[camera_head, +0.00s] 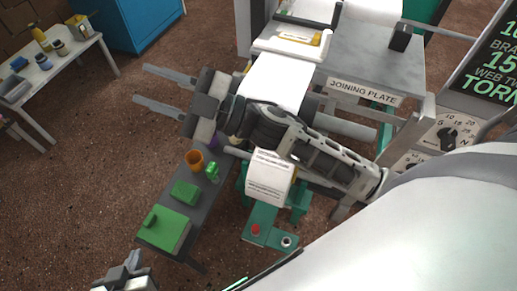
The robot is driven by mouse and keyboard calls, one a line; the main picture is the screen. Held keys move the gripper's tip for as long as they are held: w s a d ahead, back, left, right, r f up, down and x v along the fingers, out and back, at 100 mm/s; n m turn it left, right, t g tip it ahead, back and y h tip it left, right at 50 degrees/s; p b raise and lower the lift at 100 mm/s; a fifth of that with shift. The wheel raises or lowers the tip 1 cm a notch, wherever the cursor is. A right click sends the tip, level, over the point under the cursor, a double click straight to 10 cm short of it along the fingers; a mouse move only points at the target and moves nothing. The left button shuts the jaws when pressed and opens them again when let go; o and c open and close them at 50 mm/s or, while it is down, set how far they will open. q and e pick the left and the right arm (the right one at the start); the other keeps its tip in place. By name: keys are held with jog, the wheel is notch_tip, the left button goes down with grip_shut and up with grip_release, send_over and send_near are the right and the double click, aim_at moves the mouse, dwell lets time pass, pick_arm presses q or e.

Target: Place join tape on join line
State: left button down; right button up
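The grey joining plate (385,65) is at the upper right, with its name on the front edge. A white paper web (278,82) runs over the machine to its left. A white tray (275,46) with a yellow piece (315,39) sits above the web; I cannot tell whether this piece is the join tape. No join line can be made out. My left gripper (125,268) is at the bottom left edge, partly cut off and apart from these things.
A dark bench (210,208) holds green boxes (165,229) and an orange cup (195,160). A printed white roll (270,178) is below my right arm. A small black block (401,37) stands on the plate. A side table (52,68) is at upper left, with open floor beside it.

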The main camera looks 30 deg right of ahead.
jog(key=s+d+f+m+t+h, duration=0.1)
jog(key=d+f+m+t+h, duration=0.35)
jog(key=f+m+h, duration=0.75)
jog(key=s+d+f+m+g+h, duration=0.1)
jog(key=s+d+f+m+g, duration=0.1)
jog(key=s+f, duration=0.4)
jog(key=s+d+f+m+g+h, duration=0.2)
jog(key=s+d+f+g, duration=0.2)
jog(key=f, duration=0.6)
jog(key=shift+s+g, duration=0.95)
jog(key=shift+s, duration=0.1)
